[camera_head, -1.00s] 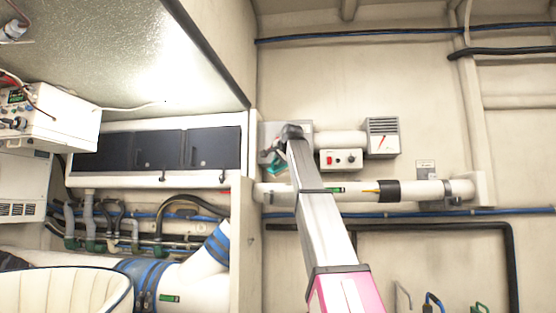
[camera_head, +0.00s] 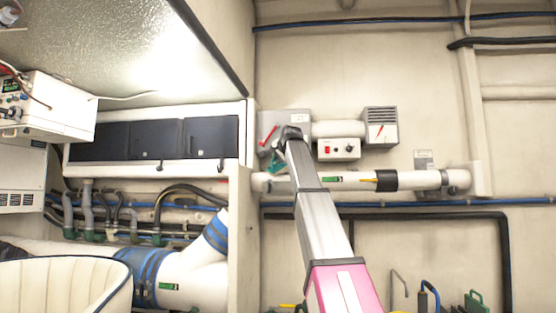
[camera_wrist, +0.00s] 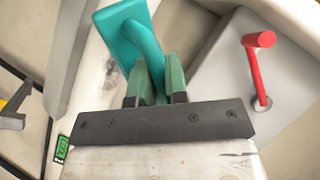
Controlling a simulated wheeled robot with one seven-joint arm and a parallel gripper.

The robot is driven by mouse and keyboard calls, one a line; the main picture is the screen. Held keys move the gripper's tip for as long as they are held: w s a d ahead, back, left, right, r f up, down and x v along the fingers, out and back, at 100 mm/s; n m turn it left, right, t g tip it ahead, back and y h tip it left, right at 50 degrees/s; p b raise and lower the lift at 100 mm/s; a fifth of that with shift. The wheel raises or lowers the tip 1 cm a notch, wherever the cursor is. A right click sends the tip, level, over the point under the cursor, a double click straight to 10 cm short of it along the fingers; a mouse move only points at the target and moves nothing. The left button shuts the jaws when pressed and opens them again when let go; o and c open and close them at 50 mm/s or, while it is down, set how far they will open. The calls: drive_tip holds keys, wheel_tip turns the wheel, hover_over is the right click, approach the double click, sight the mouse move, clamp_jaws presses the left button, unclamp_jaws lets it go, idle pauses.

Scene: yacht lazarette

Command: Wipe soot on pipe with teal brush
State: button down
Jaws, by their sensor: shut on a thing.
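My gripper (camera_wrist: 155,88) has its green fingers shut on the handle of the teal brush (camera_wrist: 127,38), whose flat head extends beyond the fingertips in the wrist view. The head view shows the brush (camera_head: 277,163) small, just above the left part of the white pipe (camera_head: 345,180). In the wrist view the pipe (camera_wrist: 97,62) runs diagonally beside and behind the brush, with a faint dark smudge near the brush head. I cannot tell whether this is all the soot, or whether the bristles touch the pipe. My arm hides part of the pipe in the head view.
A grey box with a red lever (camera_wrist: 258,40) is close to the right of my gripper. A white switch box (camera_head: 339,149) and a vented gauge box (camera_head: 380,127) are on the wall above the pipe. Dark cabinets (camera_head: 155,139) stand left; a blue line (camera_head: 420,203) runs below.

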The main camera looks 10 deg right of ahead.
drive_tip(key=shift+w+d+f, duration=0.15)
drive_tip(key=shift+w+f, duration=0.4)
drive_tip(key=shift+f, duration=0.15)
idle(0.6)
drive_tip(key=shift+d, duration=0.1)
drive_tip(key=s+d, duration=0.3)
drive_tip(key=d, duration=0.6)
drive_tip(key=shift+s+d, duration=0.15)
drive_tip(key=shift+d, duration=0.25)
idle(0.7)
drive_tip(key=shift+w+a, duration=0.55)
drive_tip(key=shift+a, duration=1.1)
drive_tip(key=shift+w+a, duration=0.55)
drive_tip(key=shift+a, duration=1.15)
drive_tip(key=shift+w+a, duration=0.55)
drive_tip(key=shift+a, duration=1.1)
drive_tip(key=s+a+r, duration=0.1)
drive_tip(key=s+r, duration=0.2)
drive_tip(key=r, duration=0.1)
drive_tip(key=shift+s+r, duration=0.3)
drive_tip(key=shift+s, duration=0.05)
